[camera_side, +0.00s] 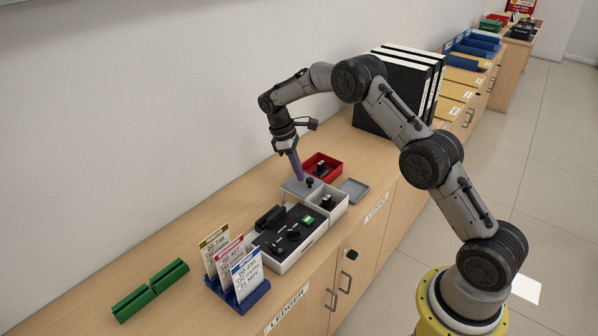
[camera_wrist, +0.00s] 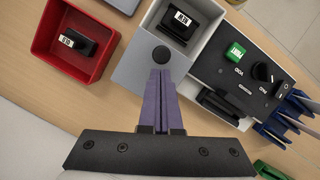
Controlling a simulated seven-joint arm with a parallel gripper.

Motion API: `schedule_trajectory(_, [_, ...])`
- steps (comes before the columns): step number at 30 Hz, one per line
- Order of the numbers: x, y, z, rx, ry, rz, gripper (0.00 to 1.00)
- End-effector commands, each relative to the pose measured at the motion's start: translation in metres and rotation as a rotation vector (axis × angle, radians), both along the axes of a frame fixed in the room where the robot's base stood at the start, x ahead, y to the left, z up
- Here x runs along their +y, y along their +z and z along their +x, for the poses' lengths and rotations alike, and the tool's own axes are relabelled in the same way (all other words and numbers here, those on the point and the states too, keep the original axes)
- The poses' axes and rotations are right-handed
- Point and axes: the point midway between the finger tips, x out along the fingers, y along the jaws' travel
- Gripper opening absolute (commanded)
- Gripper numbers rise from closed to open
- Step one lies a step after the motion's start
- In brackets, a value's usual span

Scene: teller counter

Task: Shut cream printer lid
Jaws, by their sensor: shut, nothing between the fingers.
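The cream printer (camera_side: 285,240) sits on the counter, with a black top bearing a green button and dark knobs. It also shows at the right of the wrist view (camera_wrist: 240,70). A black raised piece (camera_side: 269,217) stands along its wall-side edge; I cannot tell for sure whether it is the lid. My gripper (camera_side: 300,178) has purple fingers, shut and empty, pointing down over the grey cover (camera_side: 293,187) beside the printer. In the wrist view the fingertips (camera_wrist: 160,72) are close to the cover's black knob (camera_wrist: 161,54); contact is unclear.
A cream box (camera_side: 327,208) with a black stamp adjoins the printer. A red box (camera_side: 323,166) with another stamp is behind. A grey lid (camera_side: 353,189) lies near the front edge. A blue card rack (camera_side: 240,293) and green holders (camera_side: 150,289) stand left. Black binders (camera_side: 394,95) stand farther back.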

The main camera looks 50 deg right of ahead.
Motion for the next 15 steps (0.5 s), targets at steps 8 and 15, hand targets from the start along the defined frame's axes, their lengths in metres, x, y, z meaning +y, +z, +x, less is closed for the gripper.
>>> schedule_trajectory(8, [0.000,0.000,-0.001,0.001,0.000,0.000,0.00])
schedule_trajectory(15, [-0.001,0.001,-0.019,0.003,-0.001,-0.001,0.00])
